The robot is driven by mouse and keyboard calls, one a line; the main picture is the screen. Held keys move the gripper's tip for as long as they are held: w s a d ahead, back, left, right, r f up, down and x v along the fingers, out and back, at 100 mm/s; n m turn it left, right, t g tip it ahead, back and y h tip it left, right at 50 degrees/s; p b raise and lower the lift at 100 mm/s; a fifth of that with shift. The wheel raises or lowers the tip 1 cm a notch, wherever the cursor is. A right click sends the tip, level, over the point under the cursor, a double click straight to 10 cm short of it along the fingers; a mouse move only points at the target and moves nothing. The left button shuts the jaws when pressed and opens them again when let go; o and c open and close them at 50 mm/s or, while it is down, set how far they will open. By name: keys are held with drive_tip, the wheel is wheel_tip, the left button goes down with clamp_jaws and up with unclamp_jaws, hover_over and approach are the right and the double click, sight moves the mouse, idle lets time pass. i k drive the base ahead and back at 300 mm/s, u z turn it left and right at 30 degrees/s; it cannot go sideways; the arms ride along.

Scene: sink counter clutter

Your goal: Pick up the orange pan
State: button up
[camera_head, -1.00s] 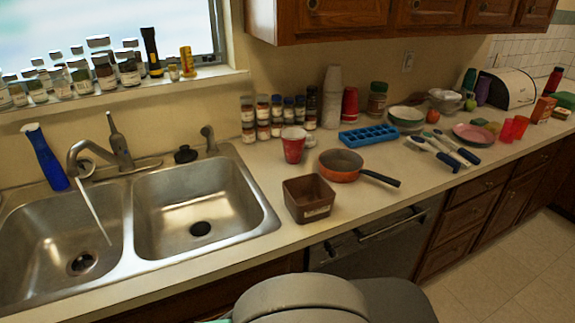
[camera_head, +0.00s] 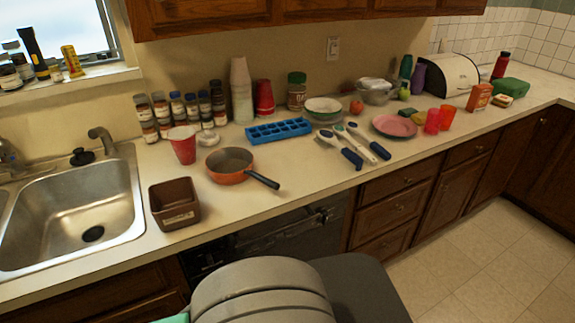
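The orange pan (camera_head: 229,166) sits upright on the counter, right of the sink, with a dark inside. Its dark handle (camera_head: 263,180) points right and toward the counter's front edge. Nothing lies in the pan that I can see. My gripper is not in view. A rounded grey part of my own body shows at the bottom of the view, apart from the pan.
A brown square container (camera_head: 174,204) stands left of the pan near the front edge. A red cup (camera_head: 182,145) stands behind it. A blue ice tray (camera_head: 279,131) and several utensils (camera_head: 352,147) lie behind and right. Counter (camera_head: 300,178) right of the handle is clear.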

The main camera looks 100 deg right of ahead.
sight(228, 167)
drive_tip(key=k, duration=1.05)
drive_tip(key=z, duration=0.35)
